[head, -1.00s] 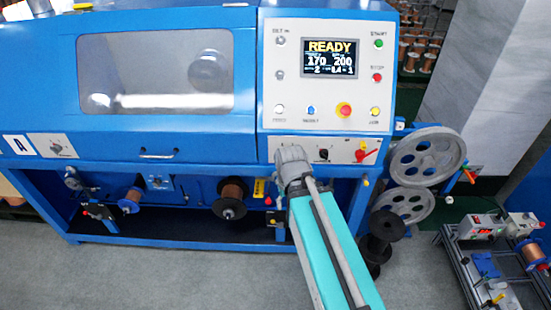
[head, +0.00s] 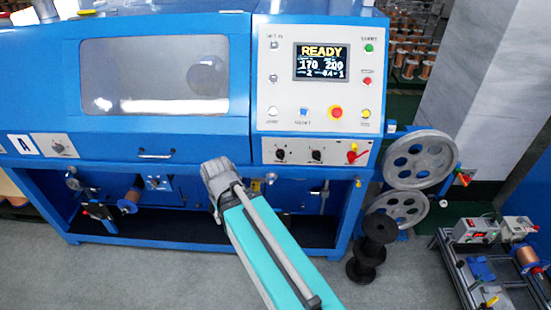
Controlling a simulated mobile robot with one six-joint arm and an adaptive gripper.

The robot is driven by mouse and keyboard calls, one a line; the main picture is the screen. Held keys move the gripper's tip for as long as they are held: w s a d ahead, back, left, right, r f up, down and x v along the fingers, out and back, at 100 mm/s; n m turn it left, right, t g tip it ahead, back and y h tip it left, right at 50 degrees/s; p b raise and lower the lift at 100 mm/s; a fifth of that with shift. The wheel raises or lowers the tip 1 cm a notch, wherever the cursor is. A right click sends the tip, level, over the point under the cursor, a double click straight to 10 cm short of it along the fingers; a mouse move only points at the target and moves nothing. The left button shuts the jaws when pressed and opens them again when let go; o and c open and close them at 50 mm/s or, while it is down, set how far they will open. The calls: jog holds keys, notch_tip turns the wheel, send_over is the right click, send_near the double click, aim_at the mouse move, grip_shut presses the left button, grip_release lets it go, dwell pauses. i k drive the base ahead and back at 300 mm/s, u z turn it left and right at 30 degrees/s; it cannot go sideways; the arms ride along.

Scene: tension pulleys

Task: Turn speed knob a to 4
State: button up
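Two more dark knobs, a left one (head: 280,155) and a right one (head: 317,156), sit on the strip under the control panel. The knob markings are too small to read, so I cannot tell any setting. My teal arm reaches up from the bottom and ends in a grey joint in front of the machine's lower middle. My gripper's fingers do not show. The arm's visible end is apart from all three knobs in the picture.
The control panel (head: 287,105) has a screen (head: 321,62) reading READY and a red stop button (head: 335,113). Black spools (head: 368,262) stand on the floor. Clear floor lies at lower left.

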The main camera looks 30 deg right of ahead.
aim_at(280, 153)
jog(key=k, duration=1.55)
jog(key=z, duration=0.55)
jog(key=i, duration=1)
jog(key=u, duration=0.05)
